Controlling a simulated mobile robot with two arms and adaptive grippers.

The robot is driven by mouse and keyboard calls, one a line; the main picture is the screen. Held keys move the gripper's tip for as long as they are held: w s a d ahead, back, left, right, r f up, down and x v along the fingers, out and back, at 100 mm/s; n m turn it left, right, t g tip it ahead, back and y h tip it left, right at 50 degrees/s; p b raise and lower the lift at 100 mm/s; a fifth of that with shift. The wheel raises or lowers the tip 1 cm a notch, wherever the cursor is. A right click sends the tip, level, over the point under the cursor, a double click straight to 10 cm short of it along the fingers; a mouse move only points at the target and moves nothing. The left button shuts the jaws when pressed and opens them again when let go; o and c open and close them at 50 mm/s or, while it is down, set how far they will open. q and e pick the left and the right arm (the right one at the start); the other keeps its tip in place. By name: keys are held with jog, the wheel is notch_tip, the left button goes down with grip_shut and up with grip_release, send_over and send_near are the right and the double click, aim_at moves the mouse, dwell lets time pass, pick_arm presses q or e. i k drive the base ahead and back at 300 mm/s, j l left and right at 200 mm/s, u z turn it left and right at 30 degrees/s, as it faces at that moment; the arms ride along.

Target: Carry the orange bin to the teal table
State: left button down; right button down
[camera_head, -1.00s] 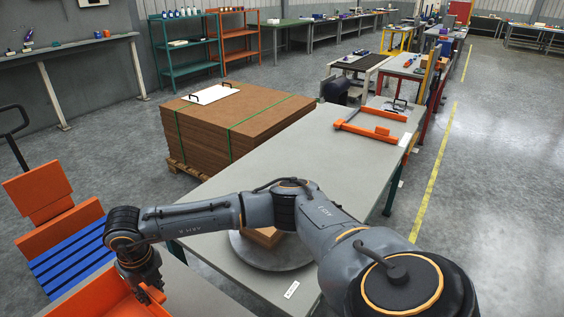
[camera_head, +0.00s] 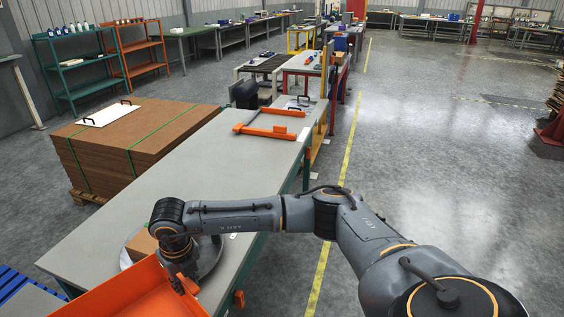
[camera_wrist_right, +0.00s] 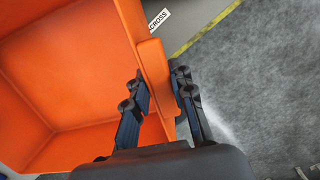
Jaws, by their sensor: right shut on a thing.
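The orange bin (camera_head: 130,296) is at the bottom left of the head view, with its near part cut off by the frame. My right gripper (camera_head: 185,281) is shut on its rim. In the right wrist view, the gripper fingers (camera_wrist_right: 160,88) straddle the wall of the bin (camera_wrist_right: 75,75), and the visible inside looks empty. The long grey-topped table with teal legs (camera_head: 215,150) lies just beyond the bin. The bin overlaps its near end in the picture; I cannot tell whether they touch. My left gripper is out of view.
A round grey disc (camera_head: 209,262) with a brown box (camera_head: 142,244) sits on the table's near end. An orange frame (camera_head: 266,132) lies at the far end. A strapped brown stack (camera_head: 120,150) stands left. Open floor (camera_head: 440,150) with a yellow line is right.

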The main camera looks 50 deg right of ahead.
aim_at(239, 169)
jog(key=l+z, duration=0.15)
jog(key=z, duration=0.35)
jog(key=l+z, duration=0.15)
jog(key=z, duration=0.35)
jog(key=i+l+z, duration=0.1)
jog(key=z, duration=0.3)
jog(key=i+l+z, duration=0.1)
jog(key=l+z, duration=0.25)
jog(key=i+z, duration=0.1)
jog(key=z, duration=0.3)
jog(key=i, duration=0.6)
jog(key=i+u, duration=0.1)
jog(key=i, duration=0.45)
jog(key=i+l+u, duration=0.1)
jog(key=i, duration=0.45)
jog(key=i+u, duration=0.4)
jog(key=i+l+u, duration=0.1)
jog(key=u, duration=0.3)
jog(key=i+u, duration=0.2)
jog(key=u, duration=0.2)
jog(key=i+l+u, duration=0.15)
jog(key=u, duration=0.3)
jog(key=i+l+u, duration=0.15)
jog(key=u, duration=0.25)
jog(key=i+l+u, duration=0.2)
jog(key=u, duration=0.2)
jog(key=i+l+u, duration=0.15)
jog(key=l+u, duration=0.2)
